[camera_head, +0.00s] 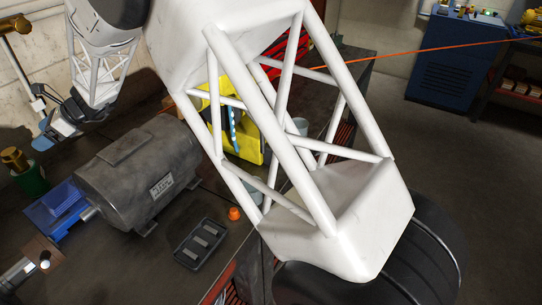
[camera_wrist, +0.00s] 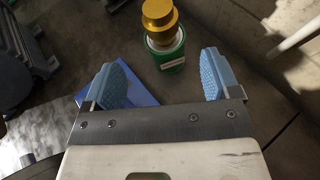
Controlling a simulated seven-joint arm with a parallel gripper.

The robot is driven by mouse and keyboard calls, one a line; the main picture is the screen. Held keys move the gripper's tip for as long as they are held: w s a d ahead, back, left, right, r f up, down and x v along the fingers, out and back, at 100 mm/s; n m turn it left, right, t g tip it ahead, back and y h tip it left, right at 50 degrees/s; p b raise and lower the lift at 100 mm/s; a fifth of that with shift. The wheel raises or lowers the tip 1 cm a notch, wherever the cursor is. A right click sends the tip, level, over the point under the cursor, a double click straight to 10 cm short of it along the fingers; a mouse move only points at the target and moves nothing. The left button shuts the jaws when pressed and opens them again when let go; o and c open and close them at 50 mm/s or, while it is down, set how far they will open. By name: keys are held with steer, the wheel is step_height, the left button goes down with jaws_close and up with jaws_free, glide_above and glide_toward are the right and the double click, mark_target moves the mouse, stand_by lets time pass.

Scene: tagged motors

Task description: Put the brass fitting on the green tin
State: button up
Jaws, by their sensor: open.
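The brass fitting (camera_wrist: 160,17) is a gold, flanged piece. It stands on top of the green tin (camera_wrist: 172,57) at the top centre of the wrist view. In the head view the brass fitting (camera_head: 14,157) and the green tin (camera_head: 33,180) show at the left edge, the fitting upright on the tin. My gripper (camera_wrist: 163,80) is open, with nothing between its blue pads, and points toward the tin, apart from it. In the head view my gripper (camera_head: 55,127) is above and to the right of the fitting.
A blue tray-like object (camera_head: 55,208) lies beside the tin. A large grey motor (camera_head: 140,170) stands to its right. A dark tray (camera_head: 200,242) and a small orange piece (camera_head: 234,214) lie nearer the bench edge. A yellow object (camera_head: 245,140) is partly hidden behind my arm.

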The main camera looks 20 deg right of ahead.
steer(key=s+d+r+n+t+h, duration=0.1)
steer(key=s+d+r+n+h, duration=0.2)
steer(key=d, duration=0.9)
steer(key=s+d+r+n+h, duration=0.1)
steer(key=s+d+r+n, duration=0.2)
steer(key=s+d, duration=0.55)
steer(key=s+d+r+n+t+h, duration=0.1)
steer(key=s+d+r+n+h, duration=0.15)
steer(key=d, duration=1.15)
steer(key=s+d+f+n+t+h, duration=0.2)
steer(key=s+d+n+h, duration=0.5)
steer(key=s+d, duration=1.7)
steer(key=d+f, duration=0.1)
steer(key=d, duration=0.2)
steer(key=shift+d+t, duration=0.3)
steer(key=shift+d, duration=0.05)
